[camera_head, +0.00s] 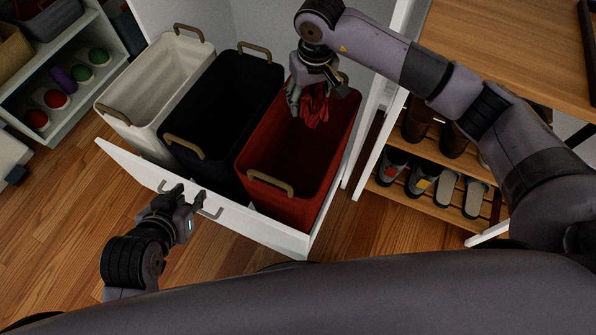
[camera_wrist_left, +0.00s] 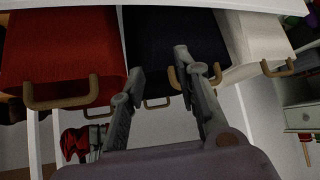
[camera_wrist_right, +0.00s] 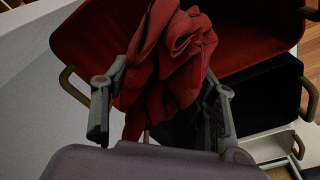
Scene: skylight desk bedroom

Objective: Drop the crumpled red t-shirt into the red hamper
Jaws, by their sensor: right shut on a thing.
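The crumpled red t-shirt (camera_head: 315,104) hangs from my right gripper (camera_head: 317,88), which is shut on it above the far end of the red hamper (camera_head: 262,158). The shirt (camera_wrist_right: 170,65) also bunches between the fingers in the right wrist view, covering part of them. The red hamper stands rightmost in the pulled-out drawer, its visible inside empty. My left gripper (camera_head: 177,197) is open and empty, close to the drawer's front handle (camera_head: 210,213). The left wrist view shows its fingers (camera_wrist_left: 155,75) apart, below the hampers. I cannot tell whether it touches the handle.
A black hamper (camera_head: 212,115) and a white hamper (camera_head: 150,85) share the white drawer (camera_head: 225,218) with the red one. A shoe rack (camera_head: 430,205) and a wooden desk (camera_head: 510,45) stand right. Shelves with coloured balls (camera_head: 60,95) stand left. Wood floor is clear at lower left.

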